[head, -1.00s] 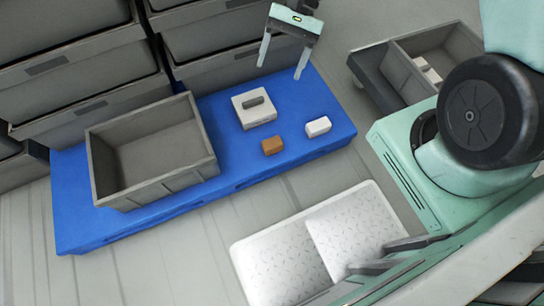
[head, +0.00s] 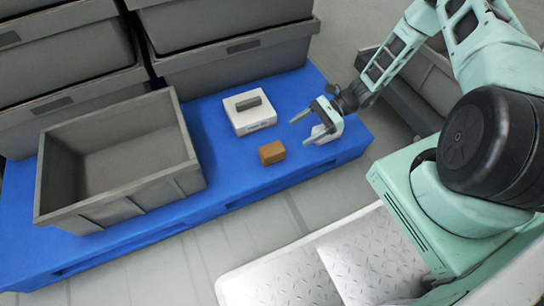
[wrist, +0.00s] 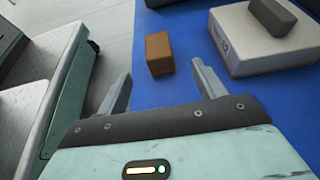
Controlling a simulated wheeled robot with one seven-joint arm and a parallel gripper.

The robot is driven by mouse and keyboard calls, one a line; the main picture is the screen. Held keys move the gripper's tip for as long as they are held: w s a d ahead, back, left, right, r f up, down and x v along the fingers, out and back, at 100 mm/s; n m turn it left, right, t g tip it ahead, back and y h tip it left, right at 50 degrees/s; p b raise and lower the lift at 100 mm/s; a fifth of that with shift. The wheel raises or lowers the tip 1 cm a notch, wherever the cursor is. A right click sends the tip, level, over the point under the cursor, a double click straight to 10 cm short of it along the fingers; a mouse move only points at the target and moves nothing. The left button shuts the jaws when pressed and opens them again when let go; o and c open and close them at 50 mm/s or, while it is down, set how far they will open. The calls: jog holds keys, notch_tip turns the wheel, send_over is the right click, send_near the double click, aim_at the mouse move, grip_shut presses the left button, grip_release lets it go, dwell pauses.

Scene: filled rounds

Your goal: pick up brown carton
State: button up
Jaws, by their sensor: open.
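The brown carton (head: 272,153) is a small box lying on the blue pallet (head: 232,170), in front of a white box. My gripper (head: 299,130) is to the right of the carton in the head view, with its fingers pointing left, apart and empty. In the wrist view the carton (wrist: 159,54) lies beyond the fingertips, roughly between their lines. My gripper (wrist: 161,75) is open there, and neither finger touches the carton.
A white box with a grey handle (head: 250,112) stands close behind the carton. An open grey crate (head: 130,200) stands on the pallet's left part. Stacked grey bins (head: 230,62) rise behind. Bare pallet lies between crate and carton.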

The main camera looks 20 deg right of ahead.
aim_at(274, 148)
jog(key=b+x, duration=0.3)
jog(key=x, duration=0.5)
jog(key=shift+d+f, duration=0.1)
jog(key=b+x, duration=0.4)
jog(key=shift+s+a, duration=0.2)
jog(key=shift+a, duration=0.25)
jog(key=shift+a+b, duration=0.35)
jog(key=shift+a, duration=0.1)
jog(key=c, duration=1.2)
